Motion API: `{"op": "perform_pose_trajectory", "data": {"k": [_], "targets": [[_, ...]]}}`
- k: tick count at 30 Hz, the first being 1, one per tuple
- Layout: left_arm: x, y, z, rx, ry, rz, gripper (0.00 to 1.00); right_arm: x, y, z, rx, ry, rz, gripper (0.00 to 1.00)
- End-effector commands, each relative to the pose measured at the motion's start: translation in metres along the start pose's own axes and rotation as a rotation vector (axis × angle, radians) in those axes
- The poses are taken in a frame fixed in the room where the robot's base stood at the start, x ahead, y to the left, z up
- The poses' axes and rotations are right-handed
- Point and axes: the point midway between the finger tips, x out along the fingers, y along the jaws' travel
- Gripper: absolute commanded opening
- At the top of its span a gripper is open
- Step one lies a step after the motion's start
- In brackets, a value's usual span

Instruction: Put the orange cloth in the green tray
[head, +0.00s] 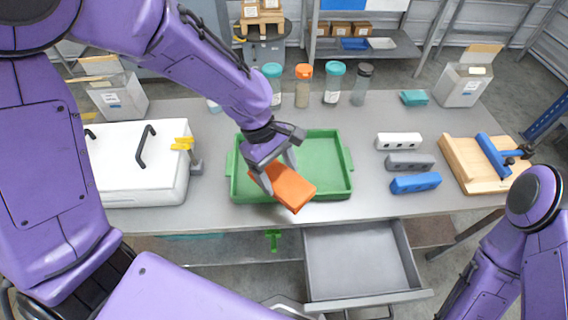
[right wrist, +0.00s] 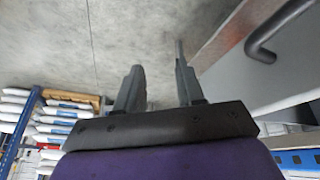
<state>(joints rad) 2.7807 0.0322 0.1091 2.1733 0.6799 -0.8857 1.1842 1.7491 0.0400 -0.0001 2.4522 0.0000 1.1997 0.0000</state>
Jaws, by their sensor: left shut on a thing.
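The orange cloth (head: 290,188) is a folded block in my left gripper (head: 278,173). The gripper's fingers are shut on its upper left end, and the cloth slants down to the right. The green tray (head: 338,191) lies on the grey bench in the middle of the head view. The cloth is in front of the tray's inside and covers part of its front rim. I cannot tell its exact height over the tray. My right gripper (right wrist: 158,90) shows in the right wrist view with its fingers apart and nothing between them.
A white box (head: 140,185) with black handles is left of the tray. Several bottles (head: 303,86) stand behind it. White, grey and blue blocks (head: 415,183) and a wooden board (head: 465,165) are to the right. An open drawer (head: 360,258) juts out below the front edge.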

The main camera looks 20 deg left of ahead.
Motion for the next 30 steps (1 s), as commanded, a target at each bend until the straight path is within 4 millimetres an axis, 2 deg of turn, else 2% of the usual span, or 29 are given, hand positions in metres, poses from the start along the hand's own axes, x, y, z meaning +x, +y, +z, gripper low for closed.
{"op": "perform_pose_trajectory", "data": {"k": [9, 15, 21, 25, 30], "targets": [[0.008, 0.043, -0.092, -0.024, -0.003, -0.008, 0.43, -0.011, 0.000, -0.006, 0.001, 0.004, -0.002, 0.38], [0.036, 0.055, -0.136, -0.019, -0.002, -0.008, 0.43, -0.014, 0.001, -0.007, 0.001, 0.003, -0.002, 0.38], [0.053, 0.063, -0.160, -0.019, -0.003, -0.009, 0.43, -0.017, 0.001, -0.008, 0.001, 0.002, -0.001, 0.38], [0.072, 0.063, -0.166, -0.018, -0.004, -0.008, 0.43, -0.019, 0.001, -0.009, 0.001, 0.003, -0.002, 0.38], [0.076, 0.063, -0.168, -0.017, -0.002, -0.005, 0.43, -0.018, 0.001, -0.009, 0.001, 0.003, -0.002, 0.38]]}}
